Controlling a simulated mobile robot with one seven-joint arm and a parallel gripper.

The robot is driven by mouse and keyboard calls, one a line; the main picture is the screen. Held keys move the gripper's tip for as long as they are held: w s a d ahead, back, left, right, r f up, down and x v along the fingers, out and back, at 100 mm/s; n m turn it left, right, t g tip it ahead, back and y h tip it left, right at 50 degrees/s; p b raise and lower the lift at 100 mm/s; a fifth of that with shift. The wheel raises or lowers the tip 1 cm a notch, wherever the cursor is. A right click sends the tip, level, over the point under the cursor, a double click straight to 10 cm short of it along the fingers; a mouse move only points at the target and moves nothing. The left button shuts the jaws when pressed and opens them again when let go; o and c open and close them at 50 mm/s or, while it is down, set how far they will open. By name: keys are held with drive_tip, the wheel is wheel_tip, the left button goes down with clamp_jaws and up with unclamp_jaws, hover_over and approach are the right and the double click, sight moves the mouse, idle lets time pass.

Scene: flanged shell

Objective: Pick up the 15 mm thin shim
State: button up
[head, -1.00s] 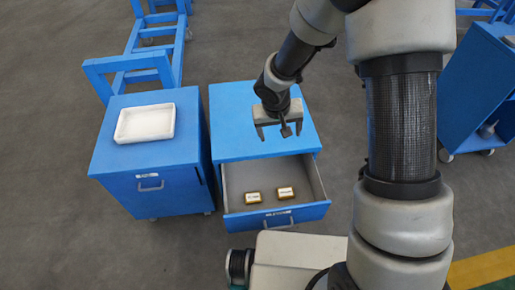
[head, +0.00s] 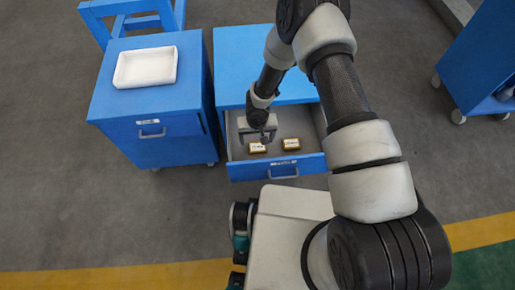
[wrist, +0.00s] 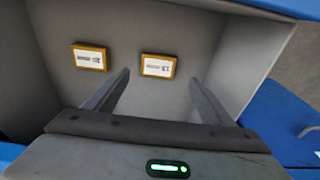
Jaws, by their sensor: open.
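Two small gold-brown blocks with white labels lie apart on the floor of an open grey drawer. The left block (head: 257,148) and the right block (head: 291,144) show in the head view. My gripper (head: 257,139) is open and empty, low over the drawer at the left block. In the wrist view my gripper (wrist: 158,79) has one block (wrist: 158,66) between the lines of its fingers, a little beyond the tips. The other block (wrist: 88,57) is left of the left finger. The label print is too small to tell which is the 15 mm shim.
The open drawer (head: 300,164) belongs to a blue cabinet (head: 235,65), whose top overhangs behind. Drawer walls stand close around my gripper. A second blue cabinet (head: 165,133) at left carries a white tray (head: 146,68). Another blue unit (head: 480,60) is at far right.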

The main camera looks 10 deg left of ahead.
sight(258, 147)
drive_tip(key=f, duration=0.6)
drive_tip(key=shift+w+d+f+b, duration=0.1)
drive_tip(key=shift+w+f+b, duration=0.25)
drive_tip(key=shift+w+b, duration=0.05)
drive_tip(key=c, duration=1.2)
